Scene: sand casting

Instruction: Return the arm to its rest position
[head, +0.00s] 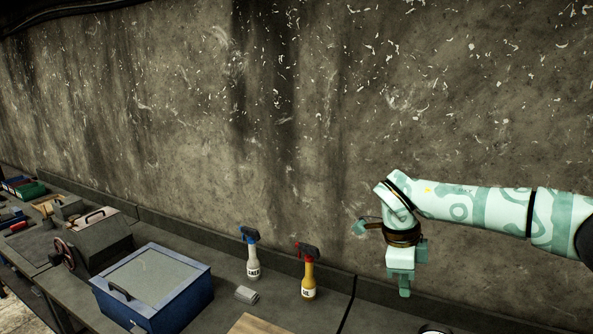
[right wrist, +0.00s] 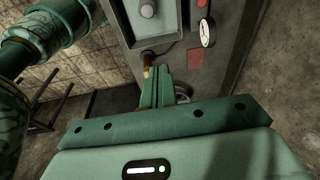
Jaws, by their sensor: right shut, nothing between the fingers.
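My right arm (head: 480,208) reaches in from the right in the head view. My right gripper (head: 404,291) hangs from it, pointing down in front of the wall, above the right part of the bench. In the right wrist view the gripper's fingers (right wrist: 157,84) are together with nothing between them. My left gripper is not in the head view.
A grey bench runs along a stained wall (head: 300,120). The right wrist view shows a grey cabinet (right wrist: 185,48) with a gauge.

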